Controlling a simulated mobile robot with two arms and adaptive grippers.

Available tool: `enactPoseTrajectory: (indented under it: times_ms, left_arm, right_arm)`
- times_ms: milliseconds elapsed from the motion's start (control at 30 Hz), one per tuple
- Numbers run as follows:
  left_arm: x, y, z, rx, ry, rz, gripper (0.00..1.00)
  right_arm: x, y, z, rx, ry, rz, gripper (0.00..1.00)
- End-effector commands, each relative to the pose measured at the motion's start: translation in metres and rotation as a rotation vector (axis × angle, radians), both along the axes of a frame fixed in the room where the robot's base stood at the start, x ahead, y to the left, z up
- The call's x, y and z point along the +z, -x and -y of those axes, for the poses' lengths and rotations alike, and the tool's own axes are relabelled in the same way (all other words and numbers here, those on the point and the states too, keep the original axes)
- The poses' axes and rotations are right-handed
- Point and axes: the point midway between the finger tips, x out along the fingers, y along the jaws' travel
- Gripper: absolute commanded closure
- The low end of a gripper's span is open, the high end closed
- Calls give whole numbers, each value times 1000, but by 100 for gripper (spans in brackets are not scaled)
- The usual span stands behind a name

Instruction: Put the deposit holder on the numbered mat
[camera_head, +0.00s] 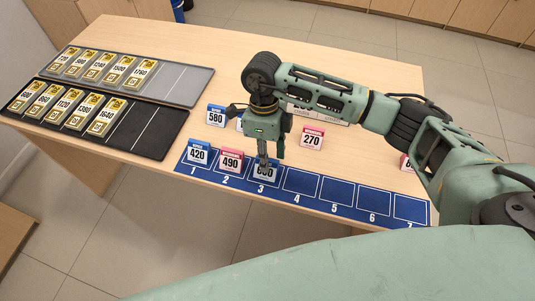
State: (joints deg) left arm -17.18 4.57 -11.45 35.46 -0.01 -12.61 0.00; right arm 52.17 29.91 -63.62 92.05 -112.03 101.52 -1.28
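The numbered mat (339,192) is a long blue strip with squares numbered 1 to 7 along the counter's near edge. A blue-topped holder reading 420 (197,156) stands on square 1, and a red-topped holder reading 490 (231,163) stands on square 2. A holder (264,174) stands at square 3, its number partly covered, seeming to end in 00. My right gripper (264,165) points down over this holder, its fingertips at its upper part and overlapping it. Whether they pinch it is unclear. My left gripper is out of view.
Behind the mat stand a blue holder reading 580 (216,116) and a red one reading 270 (311,138). A red holder (406,163) at right is partly hidden by my arm. Grey (185,84) and black (160,133) trays with gold-topped cards lie at left. Squares 4 to 7 are bare.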

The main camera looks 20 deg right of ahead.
Motion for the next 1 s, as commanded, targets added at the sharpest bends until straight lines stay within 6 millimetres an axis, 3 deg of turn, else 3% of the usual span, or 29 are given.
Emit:
enactPoseTrajectory:
  times_ms: [533, 700, 1000]
  left_arm:
    - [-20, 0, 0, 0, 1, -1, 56]
    - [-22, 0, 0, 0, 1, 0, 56]
    - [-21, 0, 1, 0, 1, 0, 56]
  right_arm:
    - [101, -22, 1, 1, -1, 6, 65]
    - [115, -24, 2, 1, -2, 3, 65]
    - [118, -24, 2, 1, 0, 1, 65]
